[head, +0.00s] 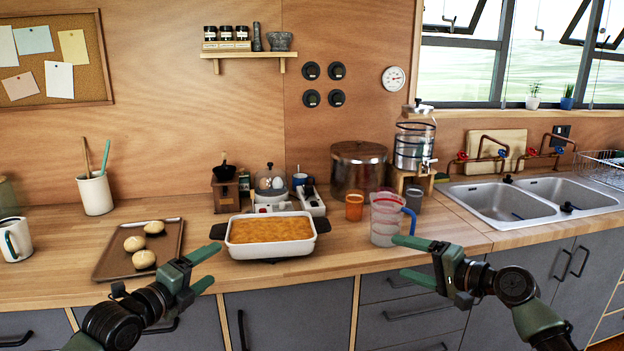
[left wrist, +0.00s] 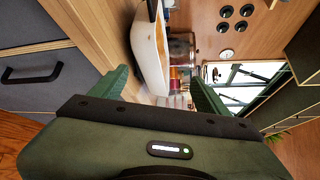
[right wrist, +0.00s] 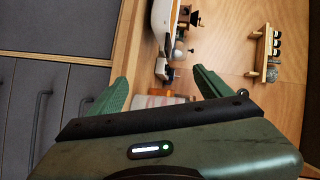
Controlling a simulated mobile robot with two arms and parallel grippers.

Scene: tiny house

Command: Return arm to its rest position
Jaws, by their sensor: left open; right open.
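My left gripper (head: 207,269) is open and empty in the head view, in front of the counter edge between the baking tray and the white casserole dish. Its two green fingers also show spread apart in the left wrist view (left wrist: 160,85). My right gripper (head: 402,258) is open and empty, its fingers pointing left, just in front of the counter below the measuring jug. Its fingers also show apart with nothing between them in the right wrist view (right wrist: 160,88). Both arms reach in from the bottom of the head view.
The white casserole dish (head: 232,246), the measuring jug (head: 384,228) with a blue handle and a brown tray (head: 108,262) with buns stand near the counter's front edge. Grey drawers (head: 290,318) lie below. A double sink (head: 500,203) is at the right.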

